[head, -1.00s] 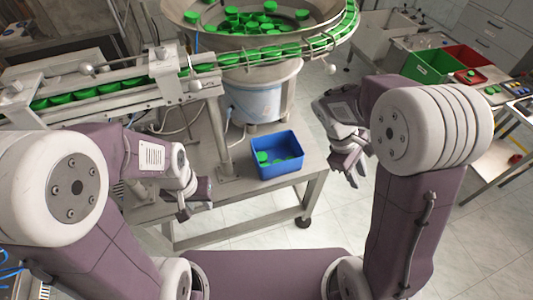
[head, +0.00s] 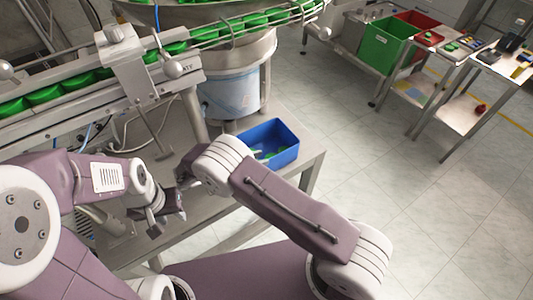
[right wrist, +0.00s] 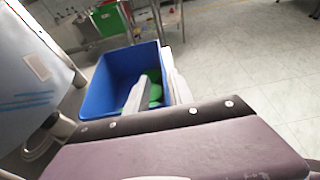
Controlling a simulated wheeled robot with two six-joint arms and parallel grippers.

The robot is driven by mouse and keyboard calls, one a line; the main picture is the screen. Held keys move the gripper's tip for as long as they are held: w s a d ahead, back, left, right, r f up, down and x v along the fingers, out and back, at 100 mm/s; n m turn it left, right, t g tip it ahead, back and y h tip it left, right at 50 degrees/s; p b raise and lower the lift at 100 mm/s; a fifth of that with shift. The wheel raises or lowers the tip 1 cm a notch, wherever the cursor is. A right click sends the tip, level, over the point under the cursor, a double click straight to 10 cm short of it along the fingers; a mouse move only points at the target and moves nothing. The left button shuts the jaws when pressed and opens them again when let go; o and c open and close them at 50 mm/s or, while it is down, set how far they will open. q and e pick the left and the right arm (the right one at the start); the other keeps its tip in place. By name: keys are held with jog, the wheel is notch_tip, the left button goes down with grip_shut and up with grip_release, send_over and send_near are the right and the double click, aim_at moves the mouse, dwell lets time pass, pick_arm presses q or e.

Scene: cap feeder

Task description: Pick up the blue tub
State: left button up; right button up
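The blue tub (head: 288,153) sits on the near right corner of the grey bench, with green caps (head: 268,154) inside. In the right wrist view the tub (right wrist: 98,92) is just ahead. My right gripper (right wrist: 157,66) has its two fingers apart at the tub's right side. One finger overlaps the tub's interior and the other lies along its right wall; I cannot tell if they touch it. My left gripper (head: 167,215) looks open and empty, left of the tub.
The feeder's pale blue bucket (head: 230,95) stands behind the tub. The conveyor (head: 100,85) with green caps runs along the left. A green bin (head: 385,50) and a side table (head: 466,112) stand at the back right. The floor right of the bench is clear.

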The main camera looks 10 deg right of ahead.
jog(key=p+x, duration=0.1)
jog(key=x, duration=0.7)
jog(key=shift+s, duration=0.15)
grip_shut()
dwell(1.1)
